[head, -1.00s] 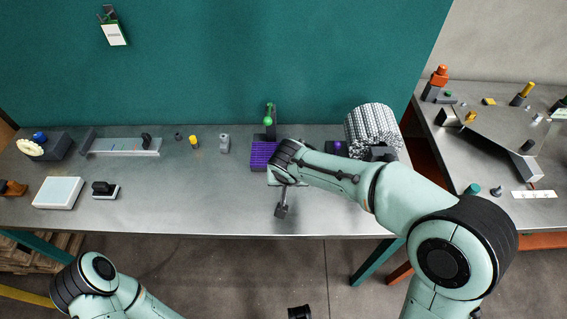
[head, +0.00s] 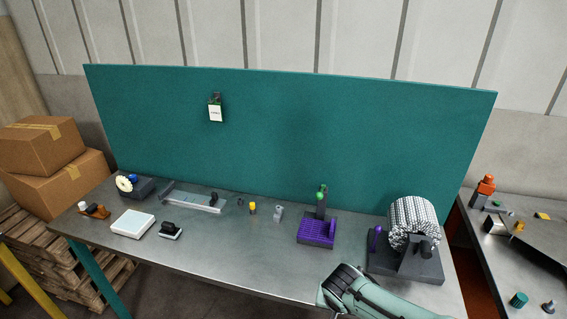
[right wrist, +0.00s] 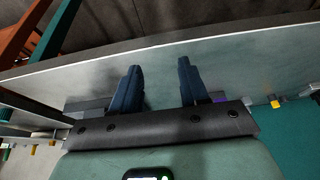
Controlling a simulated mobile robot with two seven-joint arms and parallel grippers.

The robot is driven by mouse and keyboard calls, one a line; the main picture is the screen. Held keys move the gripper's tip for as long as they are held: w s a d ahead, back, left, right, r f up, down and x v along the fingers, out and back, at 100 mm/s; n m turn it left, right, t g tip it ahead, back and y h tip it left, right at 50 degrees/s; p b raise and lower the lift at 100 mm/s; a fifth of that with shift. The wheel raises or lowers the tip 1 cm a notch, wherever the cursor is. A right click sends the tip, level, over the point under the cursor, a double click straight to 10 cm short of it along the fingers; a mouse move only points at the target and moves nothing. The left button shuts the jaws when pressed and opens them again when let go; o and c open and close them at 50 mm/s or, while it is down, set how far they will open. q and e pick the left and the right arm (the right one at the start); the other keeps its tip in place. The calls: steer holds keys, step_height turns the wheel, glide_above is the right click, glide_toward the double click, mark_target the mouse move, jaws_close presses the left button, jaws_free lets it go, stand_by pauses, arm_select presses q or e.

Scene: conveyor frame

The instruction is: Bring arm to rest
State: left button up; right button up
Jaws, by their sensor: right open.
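My right arm (head: 365,295) enters the head view from the bottom right, over the front edge of the steel workbench (head: 230,268). Its fingers are out of the head view. In the right wrist view my right gripper (right wrist: 160,85) has its two dark fingers apart with nothing between them. Bench surface and the dark floor show beyond the fingers. My left arm and left gripper are not in view.
On the bench stand a purple tray fixture (head: 318,230), a ribbed drum on a dark base (head: 410,222), a white box (head: 132,223) and a metal rail fixture (head: 193,200). A teal panel (head: 300,130) rises behind. A second table (head: 510,250) stands right.

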steer(key=s+f+g+y+p, duration=0.1)
steer(key=s+f, duration=0.1)
steer(key=f, duration=0.3)
steer(key=s+f+n+g+y+p, duration=0.1)
steer(key=s+f, duration=0.2)
steer(key=f, duration=0.3)
steer(key=s+f+g+p, duration=0.1)
steer(key=s+f+g, duration=0.1)
steer(key=f, duration=0.3)
arm_select(q)
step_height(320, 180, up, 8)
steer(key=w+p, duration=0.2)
steer(key=p, duration=0.3)
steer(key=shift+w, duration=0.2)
arm_select(e)
steer(key=s+f+y, duration=0.1)
steer(key=s+f, duration=0.3)
steer(key=s, duration=0.3)
steer(key=s+f+m+g+y, duration=0.1)
steer(key=s+f, duration=0.2)
steer(key=s, duration=0.4)
steer(key=s+f+m, duration=0.1)
steer(key=s+f, duration=0.3)
steer(key=s, duration=0.3)
steer(key=shift+a+f+y, duration=0.15)
steer(key=shift+f+y, duration=0.15)
steer(key=shift+y, duration=0.1)
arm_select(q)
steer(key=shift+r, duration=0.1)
